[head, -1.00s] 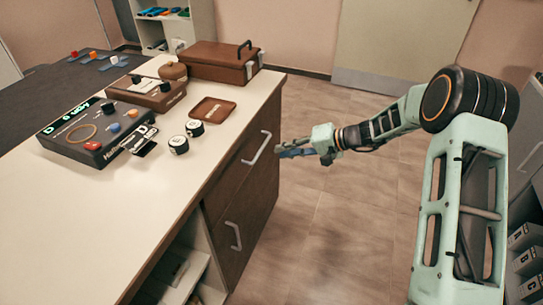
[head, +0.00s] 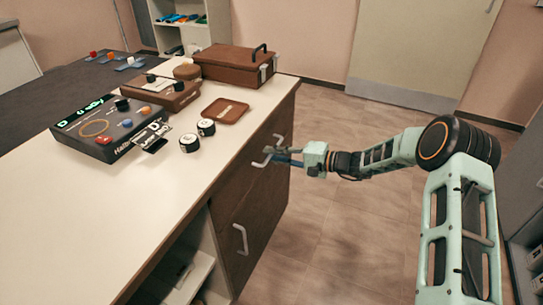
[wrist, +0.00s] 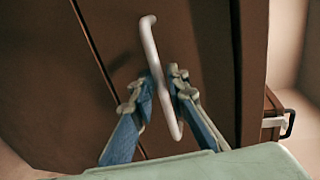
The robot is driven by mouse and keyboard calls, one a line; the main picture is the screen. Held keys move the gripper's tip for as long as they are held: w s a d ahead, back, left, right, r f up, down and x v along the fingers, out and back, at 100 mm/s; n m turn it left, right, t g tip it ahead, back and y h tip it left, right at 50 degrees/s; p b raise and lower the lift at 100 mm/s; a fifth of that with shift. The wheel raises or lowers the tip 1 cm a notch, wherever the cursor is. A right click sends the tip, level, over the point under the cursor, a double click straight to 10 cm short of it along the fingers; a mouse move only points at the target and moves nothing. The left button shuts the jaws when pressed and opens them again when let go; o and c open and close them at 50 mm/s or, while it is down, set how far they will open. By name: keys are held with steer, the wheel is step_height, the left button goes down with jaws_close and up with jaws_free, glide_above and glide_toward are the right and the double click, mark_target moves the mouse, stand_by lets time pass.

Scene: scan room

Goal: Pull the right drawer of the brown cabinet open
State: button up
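The brown cabinet's right drawer (head: 262,185) is the farther front in the head view; its front looks flush with the cabinet. Its pale bar handle (head: 262,160) is partly covered by my gripper (head: 276,156) there. In the wrist view the handle (wrist: 152,50) runs slanted between the two blue fingers of my gripper (wrist: 160,82). The near front (head: 238,215) also has a pale handle (head: 241,239).
The pale countertop (head: 110,215) holds a dark device (head: 105,125), two round black-and-white pieces (head: 197,136), a brown tray (head: 225,109) and a brown case (head: 225,66). Open shelves (head: 185,265) lie nearer me. The tiled floor (head: 335,235) right of the cabinet is clear.

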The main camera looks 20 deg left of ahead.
steer(key=shift+a, duration=0.4)
steer(key=shift+c, duration=0.6)
jaws_close()
steer(key=shift+d, duration=0.15)
steer(key=f+b+v, duration=0.1)
steer(key=f+v, duration=0.1)
steer(key=v, duration=1)
steer(key=d+f+b+v, duration=0.1)
steer(key=f+v, duration=0.2)
steer(key=v, duration=0.9)
steer(key=f+b+v, duration=0.2)
steer(key=v, duration=1.1)
steer(key=shift+d+f, duration=0.3)
steer(key=shift+d, duration=0.1)
steer(key=shift+w, duration=0.1)
steer(key=shift+o, duration=0.6)
jaws_free()
